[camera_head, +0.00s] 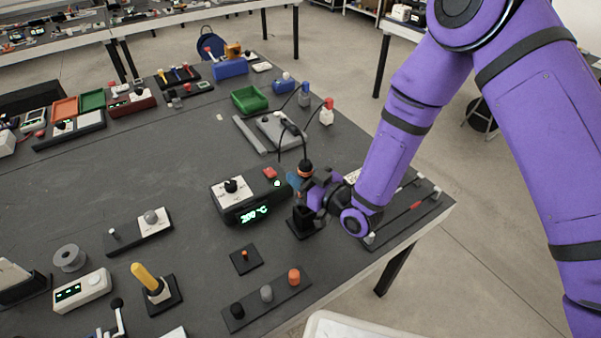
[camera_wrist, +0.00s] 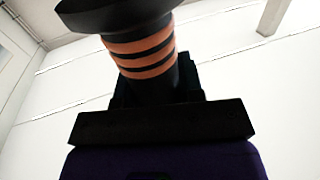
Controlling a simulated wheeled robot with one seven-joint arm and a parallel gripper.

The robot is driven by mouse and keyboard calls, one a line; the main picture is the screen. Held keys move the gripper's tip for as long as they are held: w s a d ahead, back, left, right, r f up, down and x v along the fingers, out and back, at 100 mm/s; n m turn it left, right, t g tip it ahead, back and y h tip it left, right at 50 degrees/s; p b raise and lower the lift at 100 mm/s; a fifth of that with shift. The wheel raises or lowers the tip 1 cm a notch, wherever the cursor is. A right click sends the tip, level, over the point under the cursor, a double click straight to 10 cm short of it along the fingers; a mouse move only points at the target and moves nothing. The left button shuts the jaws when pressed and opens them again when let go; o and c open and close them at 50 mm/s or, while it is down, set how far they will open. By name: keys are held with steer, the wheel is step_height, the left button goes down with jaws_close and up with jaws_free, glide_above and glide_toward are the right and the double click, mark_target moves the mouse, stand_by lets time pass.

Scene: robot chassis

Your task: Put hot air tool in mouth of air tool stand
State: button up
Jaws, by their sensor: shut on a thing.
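The hot air tool (camera_head: 305,168) is dark with an orange band near its top, and a thin black cable runs up from it. My gripper (camera_head: 316,184) is shut on it, just above the table. In the wrist view the tool (camera_wrist: 145,50) shows as a black body with orange stripes, rising from between the dark fingers (camera_wrist: 160,115). The air tool stand (camera_head: 304,224) is a small black holder on a square base, just below the tool in the picture. My gripper partly covers the tool's lower end, so I cannot tell whether it touches the stand's mouth.
A black control station (camera_head: 240,200) with a lit green display stands just left of the stand. A dark strip with several coloured knobs (camera_head: 267,293) lies in front. A rack of rods (camera_head: 405,218) lies near the right table edge.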

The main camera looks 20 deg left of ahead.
steer(key=shift+f, duration=1.95)
steer(key=o, duration=1)
steer(key=shift+c, duration=0.2)
steer(key=v, duration=1.1)
steer(key=shift+a+r, duration=0.1)
step_height(320, 180, up, 10)
stand_by(0.5)
